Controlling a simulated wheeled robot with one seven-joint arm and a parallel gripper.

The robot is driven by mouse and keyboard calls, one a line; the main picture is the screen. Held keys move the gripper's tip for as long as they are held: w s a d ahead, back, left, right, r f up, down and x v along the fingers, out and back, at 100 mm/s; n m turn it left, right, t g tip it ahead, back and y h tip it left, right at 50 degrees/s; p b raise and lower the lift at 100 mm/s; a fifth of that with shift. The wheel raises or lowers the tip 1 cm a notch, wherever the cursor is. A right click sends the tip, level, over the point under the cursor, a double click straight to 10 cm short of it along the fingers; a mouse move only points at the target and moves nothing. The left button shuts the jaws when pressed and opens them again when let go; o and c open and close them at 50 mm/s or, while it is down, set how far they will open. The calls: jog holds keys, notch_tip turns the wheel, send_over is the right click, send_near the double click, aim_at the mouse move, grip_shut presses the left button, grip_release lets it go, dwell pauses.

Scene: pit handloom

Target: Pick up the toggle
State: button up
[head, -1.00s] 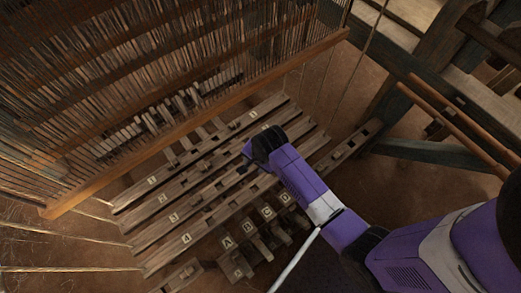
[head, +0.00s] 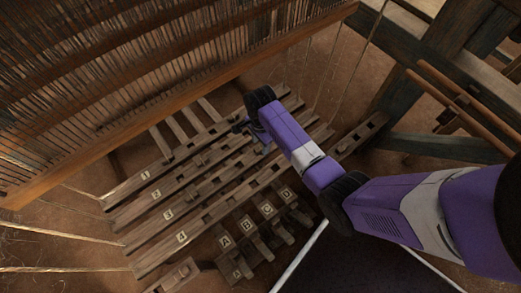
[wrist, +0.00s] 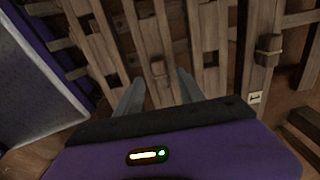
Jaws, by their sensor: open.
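My gripper (head: 240,127) hangs over the wooden slats of the loom, and its fingers are small and dark in the head view. In the wrist view my gripper (wrist: 158,90) is open, its two grey fingers pointing down at the slats. A small wooden peg (wrist: 158,69) shows between and beyond the fingertips; it may be the toggle, but I cannot tell for sure. A larger wooden block (wrist: 268,50) sits across a slat to the right of the fingers. Nothing is visibly held.
The slats (head: 160,215) carry slots and numbered tags. Short lettered pedals (head: 250,232) lie in front of them. The heddle frame's lower bar (head: 150,128) and hanging cords (head: 335,70) stand close behind. A heavy timber post (head: 420,60) rises at right.

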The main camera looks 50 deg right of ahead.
notch_tip(320, 180, down, 2)
jog(key=shift+f+b, duration=0.25)
jog(key=shift+b, duration=0.05)
jog(key=shift+c, duration=0.4)
grip_shut()
jog(key=shift+r, duration=0.1)
